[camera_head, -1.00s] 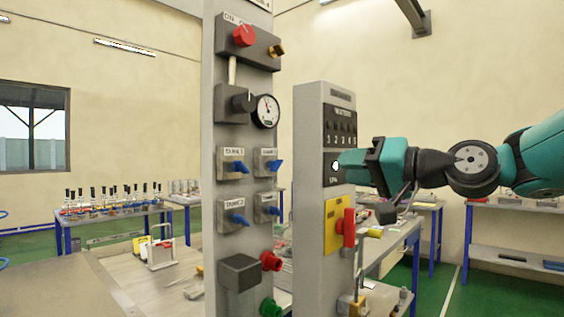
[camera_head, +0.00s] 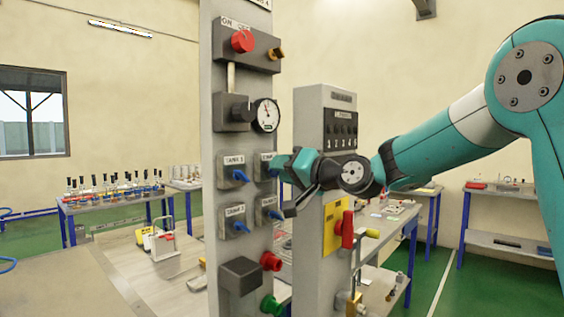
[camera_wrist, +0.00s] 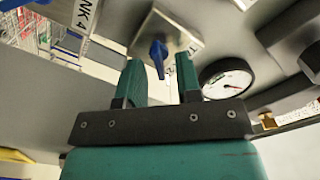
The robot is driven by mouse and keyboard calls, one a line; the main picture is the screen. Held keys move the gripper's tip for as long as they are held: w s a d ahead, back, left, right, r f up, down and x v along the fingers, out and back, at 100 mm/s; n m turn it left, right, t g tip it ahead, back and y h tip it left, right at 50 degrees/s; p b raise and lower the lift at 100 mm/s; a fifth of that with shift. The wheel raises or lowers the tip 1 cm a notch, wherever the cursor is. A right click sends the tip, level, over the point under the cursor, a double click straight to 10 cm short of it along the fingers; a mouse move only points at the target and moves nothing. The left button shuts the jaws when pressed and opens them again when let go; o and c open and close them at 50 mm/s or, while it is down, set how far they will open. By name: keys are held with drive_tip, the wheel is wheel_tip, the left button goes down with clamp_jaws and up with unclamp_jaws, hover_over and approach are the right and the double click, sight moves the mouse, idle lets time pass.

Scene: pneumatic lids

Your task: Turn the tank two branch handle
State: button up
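In the head view, a tall grey panel (camera_head: 238,195) carries several blue branch handles in two rows. My gripper (camera_head: 282,163) is at the upper right one and partly covers it. In the wrist view, this blue handle (camera_wrist: 158,57) sits on a pale square plate between the fingertips of my gripper (camera_wrist: 157,66). The fingers are open, one on each side, with gaps to the handle. A label ending in "NK 4" (camera_wrist: 83,14) is at the left of the wrist view.
Other blue handles are at upper left (camera_head: 240,175), lower left (camera_head: 241,227) and lower right (camera_head: 275,215). A gauge (camera_head: 266,114) and red knob (camera_head: 242,41) are above. A second grey post (camera_head: 309,200) with a red handle (camera_head: 347,229) stands close on the right.

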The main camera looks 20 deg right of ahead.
drive_tip(key=shift+w+a, duration=0.2)
drive_tip(key=shift+w, duration=0.05)
clamp_jaws()
drive_tip(key=shift+f+n+b, duration=0.15)
drive_tip(key=shift+n+b, duration=0.15)
drive_tip(key=shift+b, duration=0.45)
drive_tip(key=n+b, duration=0.5)
drive_tip(key=b, duration=0.1)
drive_tip(key=n+b, duration=0.6)
drive_tip(key=b, duration=0.1)
drive_tip(key=n+b, duration=0.6)
drive_tip(key=b, duration=0.1)
drive_tip(key=shift+s+a, duration=0.25)
drive_tip(key=shift+a, duration=0.1)
drive_tip(key=shift+n, duration=0.3)
